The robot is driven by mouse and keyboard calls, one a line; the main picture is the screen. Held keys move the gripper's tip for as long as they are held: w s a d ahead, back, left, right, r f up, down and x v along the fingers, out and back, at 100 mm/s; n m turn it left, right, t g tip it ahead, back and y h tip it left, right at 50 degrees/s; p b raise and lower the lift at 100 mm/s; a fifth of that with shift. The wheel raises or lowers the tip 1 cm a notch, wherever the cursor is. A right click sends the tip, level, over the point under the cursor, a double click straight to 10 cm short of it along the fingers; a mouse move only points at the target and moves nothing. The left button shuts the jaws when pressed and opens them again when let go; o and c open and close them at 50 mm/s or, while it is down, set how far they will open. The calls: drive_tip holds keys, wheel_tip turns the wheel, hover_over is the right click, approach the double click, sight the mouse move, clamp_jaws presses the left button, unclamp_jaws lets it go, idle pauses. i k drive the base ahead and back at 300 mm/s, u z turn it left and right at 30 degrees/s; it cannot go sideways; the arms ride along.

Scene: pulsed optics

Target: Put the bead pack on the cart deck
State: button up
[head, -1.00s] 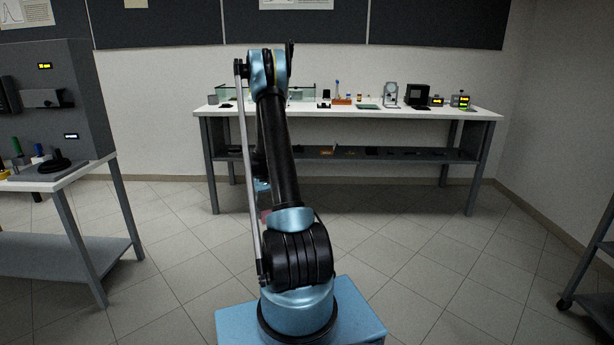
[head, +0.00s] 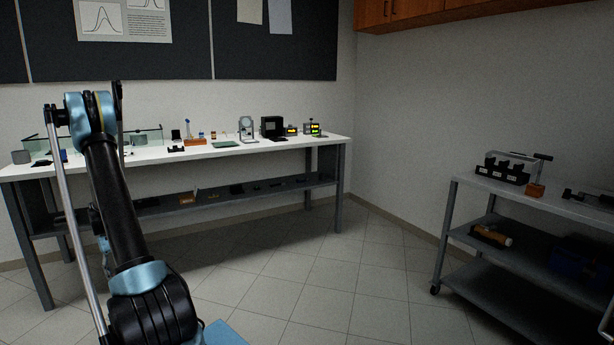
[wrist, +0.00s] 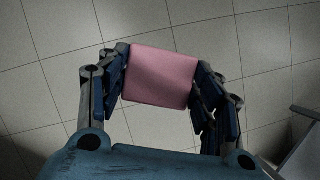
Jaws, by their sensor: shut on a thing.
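In the wrist view a pink block-shaped pack (wrist: 161,77), which I take to be the bead pack, sits between the two fingers of my gripper (wrist: 162,84). The gripper is shut on it, and only floor tiles show behind it. In the head view my arm hides the gripper and the pack. The grey cart stands at the right of the head view, and its top deck (head: 560,203) carries several items. The cart is well apart from my arm.
A white bench (head: 250,148) with instruments stands along the back wall. Tiled floor (head: 330,275) between is clear.

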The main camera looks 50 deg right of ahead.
sight(554, 189)
drive_tip(key=z, duration=3.6)
drive_tip(key=i, duration=1)
drive_tip(key=z, duration=0.15)
